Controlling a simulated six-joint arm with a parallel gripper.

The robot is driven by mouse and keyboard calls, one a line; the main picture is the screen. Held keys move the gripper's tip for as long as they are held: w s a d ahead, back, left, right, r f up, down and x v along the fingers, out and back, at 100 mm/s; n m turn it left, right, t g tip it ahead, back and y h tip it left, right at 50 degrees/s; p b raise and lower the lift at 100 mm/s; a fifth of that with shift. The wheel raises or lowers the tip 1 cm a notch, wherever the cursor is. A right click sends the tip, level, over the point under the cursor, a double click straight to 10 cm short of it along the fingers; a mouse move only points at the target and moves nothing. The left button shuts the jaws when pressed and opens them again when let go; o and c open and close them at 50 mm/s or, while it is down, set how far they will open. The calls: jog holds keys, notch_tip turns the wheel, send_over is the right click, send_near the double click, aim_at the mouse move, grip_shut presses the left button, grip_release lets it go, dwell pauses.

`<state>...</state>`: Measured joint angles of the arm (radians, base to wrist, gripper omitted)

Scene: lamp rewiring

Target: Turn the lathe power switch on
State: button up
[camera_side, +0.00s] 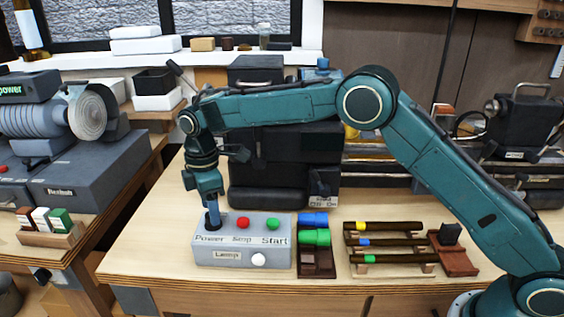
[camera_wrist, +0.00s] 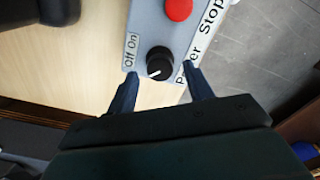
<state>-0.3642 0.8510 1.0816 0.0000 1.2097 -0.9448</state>
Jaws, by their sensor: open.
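The grey control box (camera_side: 240,257) sits near the bench's front edge, with labels for Power, Stop and Start. In the wrist view, the black power knob (camera_wrist: 158,62) has a white pointer mark and an "Off On" label (camera_wrist: 131,50) beside it. In the wrist view my gripper (camera_wrist: 160,72) is open, one finger on each side of the knob. Whether the fingers touch it I cannot tell.
The red button (camera_side: 243,223), green button (camera_side: 271,221) and white knob (camera_side: 258,260) are on the same box. A dark machine (camera_side: 285,170) stands behind.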

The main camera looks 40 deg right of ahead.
jog(key=shift+f, duration=0.55)
jog(key=shift+c, duration=0.4)
jog(key=c, duration=0.9)
